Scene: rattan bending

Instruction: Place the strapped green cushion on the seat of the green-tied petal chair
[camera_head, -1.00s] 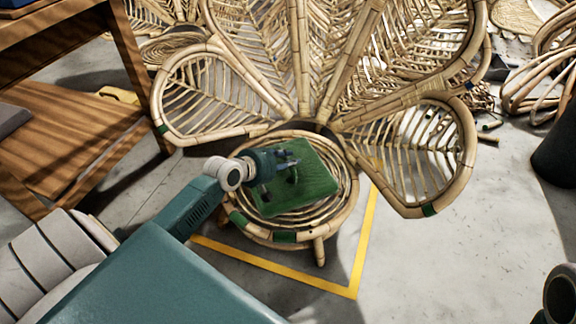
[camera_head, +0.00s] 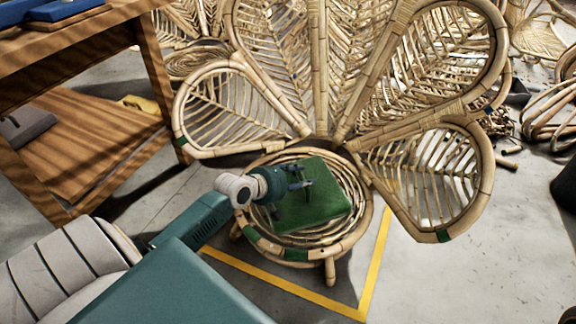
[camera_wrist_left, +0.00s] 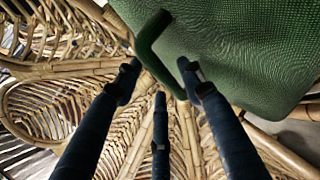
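The green cushion (camera_head: 322,205) lies on the round rattan seat (camera_head: 362,222) of the petal chair (camera_head: 320,75), which has green ties on its seat rim and outer petals. The cushion (camera_wrist_left: 245,45) fills the upper right of the left wrist view, with its green strap loop (camera_wrist_left: 147,42) standing out from it. My left gripper (camera_head: 303,178) is over the cushion's upper left part. In the left wrist view its dark fingers (camera_wrist_left: 160,80) are spread apart, with the strap just beyond the fingertips. Whether they touch it is unclear. My right gripper is not in view.
A wooden workbench (camera_head: 95,135) with a lower shelf stands at the left. Yellow floor tape (camera_head: 290,287) runs around the chair's front. More rattan pieces (camera_head: 545,45) and a dark bin (camera_head: 566,187) are at the right. The floor at the lower right is clear.

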